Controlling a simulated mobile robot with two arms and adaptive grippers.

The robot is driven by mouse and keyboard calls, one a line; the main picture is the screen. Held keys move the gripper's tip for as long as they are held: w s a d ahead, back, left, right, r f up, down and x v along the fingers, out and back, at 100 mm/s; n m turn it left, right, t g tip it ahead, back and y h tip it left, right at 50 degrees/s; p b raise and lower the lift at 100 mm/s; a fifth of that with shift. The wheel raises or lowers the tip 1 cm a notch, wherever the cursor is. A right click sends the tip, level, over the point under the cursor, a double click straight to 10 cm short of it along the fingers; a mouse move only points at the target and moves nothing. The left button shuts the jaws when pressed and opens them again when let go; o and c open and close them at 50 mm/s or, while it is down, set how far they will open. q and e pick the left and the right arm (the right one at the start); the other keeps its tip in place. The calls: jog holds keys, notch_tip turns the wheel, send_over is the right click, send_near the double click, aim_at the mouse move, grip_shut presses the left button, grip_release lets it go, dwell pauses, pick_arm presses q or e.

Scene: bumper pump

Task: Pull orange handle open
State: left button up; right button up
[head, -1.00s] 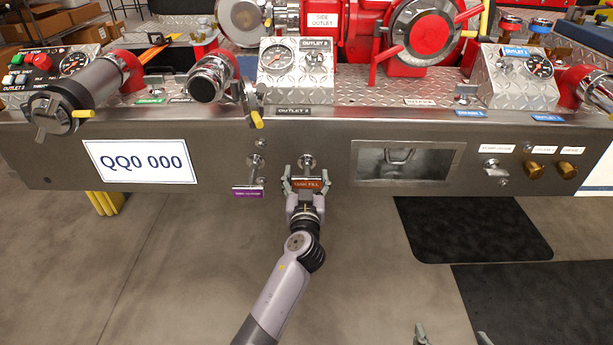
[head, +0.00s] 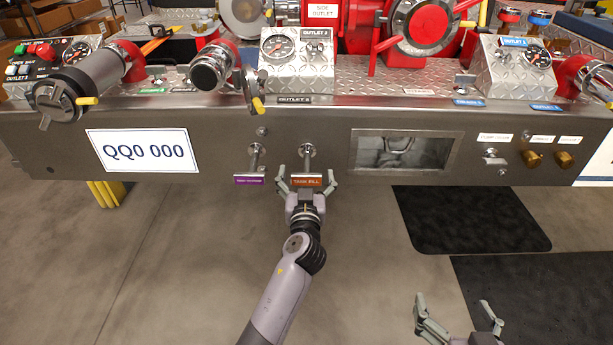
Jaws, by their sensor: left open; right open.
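The orange handle (head: 306,181), labelled TANK FILL, is a small flat bar on a short metal rod sticking out of the front of the steel panel. My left gripper (head: 306,178) is open, with one finger at each side of the orange handle. The fingers look spread clear of the bar's ends. Its arm comes up from below. My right gripper (head: 453,302) is open and empty at the lower right, above the floor and well away from the handle.
A purple handle (head: 249,181) on a similar rod is close to the left of the orange one. A recessed window (head: 405,152) and brass knobs (head: 534,159) lie to the right. Pipes and gauges sit above. The floor below is open, with dark mats (head: 470,220).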

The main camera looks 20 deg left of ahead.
aim_at(306, 175)
pick_arm(q)
notch_tip(306, 175, up, 10)
jog(key=shift+r, duration=0.1)
dwell(0.6)
